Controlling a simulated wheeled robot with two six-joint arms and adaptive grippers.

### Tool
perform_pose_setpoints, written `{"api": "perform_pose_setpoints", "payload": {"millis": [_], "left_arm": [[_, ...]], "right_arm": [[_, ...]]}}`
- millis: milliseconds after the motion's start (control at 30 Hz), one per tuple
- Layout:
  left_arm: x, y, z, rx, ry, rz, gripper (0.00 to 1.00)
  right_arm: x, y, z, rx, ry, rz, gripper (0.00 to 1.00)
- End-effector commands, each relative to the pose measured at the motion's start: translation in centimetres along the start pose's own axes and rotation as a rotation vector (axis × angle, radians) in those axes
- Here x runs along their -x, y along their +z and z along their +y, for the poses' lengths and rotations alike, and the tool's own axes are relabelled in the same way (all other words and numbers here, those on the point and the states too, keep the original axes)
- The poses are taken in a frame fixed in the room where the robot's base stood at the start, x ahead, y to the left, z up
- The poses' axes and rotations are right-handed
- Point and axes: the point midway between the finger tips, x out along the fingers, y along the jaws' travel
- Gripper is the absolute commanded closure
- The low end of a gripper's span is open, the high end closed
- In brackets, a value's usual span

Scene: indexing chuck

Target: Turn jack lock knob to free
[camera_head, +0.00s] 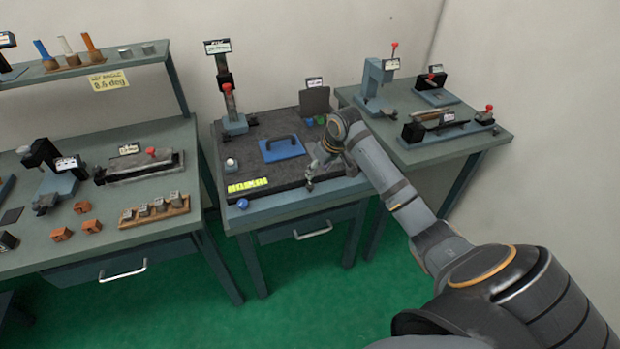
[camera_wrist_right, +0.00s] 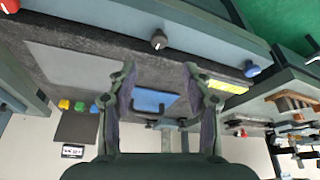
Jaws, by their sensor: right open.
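Three knobs sit along the front edge of the middle bench in the right wrist view: a red one (camera_wrist_right: 10,5), a dark grey one (camera_wrist_right: 158,41) and a blue one (camera_wrist_right: 252,70). I cannot tell by label which is the jack lock knob. In the head view the blue knob (camera_head: 242,203) is clear and the grey one (camera_head: 309,184) shows small; my right arm hides the red one. My right gripper (camera_wrist_right: 160,70) is open and empty, its fingers apart above the bench, with the grey knob beyond the gap. It also shows in the head view (camera_head: 320,158). My left gripper is out of view.
A dark granite plate (camera_head: 243,160) covers the middle bench, with a blue handled block (camera_head: 281,149), a yellow label (camera_head: 247,186) and a red-topped stand (camera_head: 229,105). A grey upright panel (camera_head: 315,101) stands at the back. Side benches (camera_head: 140,214) flank it.

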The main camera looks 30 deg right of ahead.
Motion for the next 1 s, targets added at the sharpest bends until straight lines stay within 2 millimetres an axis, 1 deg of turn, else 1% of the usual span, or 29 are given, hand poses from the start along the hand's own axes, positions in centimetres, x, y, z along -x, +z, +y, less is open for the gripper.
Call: {"api": "perform_pose_setpoints", "payload": {"millis": [167, 300, 400, 500, 633, 867, 967, 1000], "left_arm": [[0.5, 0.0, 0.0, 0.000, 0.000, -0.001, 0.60], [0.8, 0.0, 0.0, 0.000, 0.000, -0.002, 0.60], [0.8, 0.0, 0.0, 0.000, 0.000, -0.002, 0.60], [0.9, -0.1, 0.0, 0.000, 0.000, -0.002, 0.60], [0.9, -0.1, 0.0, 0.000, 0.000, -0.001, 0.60], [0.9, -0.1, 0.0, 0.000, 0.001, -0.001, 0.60], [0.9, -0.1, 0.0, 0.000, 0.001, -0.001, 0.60], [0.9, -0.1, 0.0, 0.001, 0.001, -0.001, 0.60]], "right_arm": [[-3.1, 0.0, -0.1, -0.002, -0.006, -0.004, 0.50], [-6.1, 0.0, -0.1, -0.001, -0.005, -0.003, 0.50], [-7.9, 0.1, -0.1, 0.001, -0.004, -0.003, 0.50], [-9.2, 0.0, -0.1, 0.001, -0.002, -0.002, 0.50], [-9.9, 0.0, -0.1, 0.003, -0.001, -0.001, 0.50], [-10.0, 0.1, 0.0, 0.004, -0.001, -0.001, 0.50], [-10.0, 0.1, 0.0, 0.003, -0.001, -0.002, 0.62], [-10.0, 0.1, 0.0, 0.003, -0.001, -0.002, 0.67]]}}
